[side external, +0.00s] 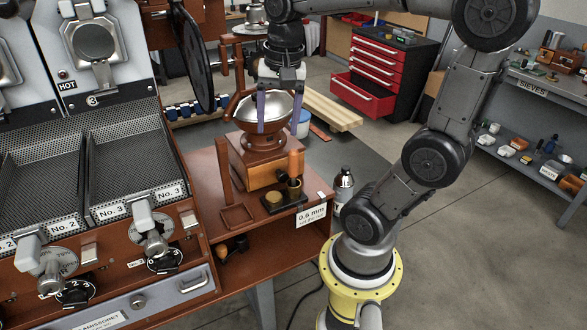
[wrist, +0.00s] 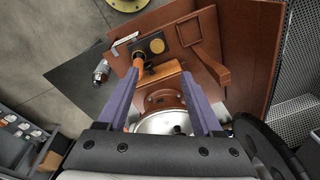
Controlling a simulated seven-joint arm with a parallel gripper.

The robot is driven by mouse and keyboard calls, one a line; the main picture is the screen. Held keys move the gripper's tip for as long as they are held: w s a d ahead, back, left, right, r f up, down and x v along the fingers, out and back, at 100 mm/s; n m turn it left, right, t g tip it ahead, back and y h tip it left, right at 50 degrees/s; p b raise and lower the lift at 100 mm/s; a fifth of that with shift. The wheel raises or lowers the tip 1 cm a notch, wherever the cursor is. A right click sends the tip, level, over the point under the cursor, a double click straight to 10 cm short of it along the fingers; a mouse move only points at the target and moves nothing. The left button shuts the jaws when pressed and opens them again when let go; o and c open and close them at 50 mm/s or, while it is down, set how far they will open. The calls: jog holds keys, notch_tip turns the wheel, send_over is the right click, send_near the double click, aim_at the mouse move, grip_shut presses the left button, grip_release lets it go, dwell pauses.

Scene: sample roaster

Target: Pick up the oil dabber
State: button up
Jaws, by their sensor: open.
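What looks like the oil dabber, an upright piece with an orange-brown wooden handle (side external: 294,163), stands in a small dark cup on a black tray (side external: 287,206) at the table's right edge. In the wrist view its handle (wrist: 138,66) shows near the left fingertip, seen from above; its lower end is hidden. My gripper (side external: 279,128) is open, pointing down, with its purple fingers in front of or around the silver bowl of the wooden grinder. It also shows in the wrist view (wrist: 159,76), with nothing visibly held between the fingers.
The grinder's silver bowl (side external: 277,105) sits above its wooden box (side external: 248,167), close to the handle. A brass round (side external: 273,198) lies on the black tray. A square wooden frame (side external: 236,216) lies to the left. A silver bottle (side external: 343,187) stands right of the table.

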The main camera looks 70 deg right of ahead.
aim_at(294, 161)
jog(key=d+m, duration=0.1)
jog(key=d, duration=0.1)
jog(key=d+f+m+g, duration=0.1)
jog(key=d, duration=0.1)
jog(key=d+f+m, duration=0.1)
jog(key=d, duration=0.1)
jog(key=shift+s+d+y, duration=0.2)
jog(key=shift+d+y, duration=0.1)
jog(key=shift+d, duration=0.05)
jog(key=shift+s+d+f+m, duration=0.2)
jog(key=shift+d+m, duration=0.05)
jog(key=shift+m, duration=0.05)
jog(key=shift+f, duration=0.3)
jog(key=f, duration=1.1)
jog(key=shift+s+a+f, duration=0.15)
jog(key=shift+s, duration=0.05)
grip_shut()
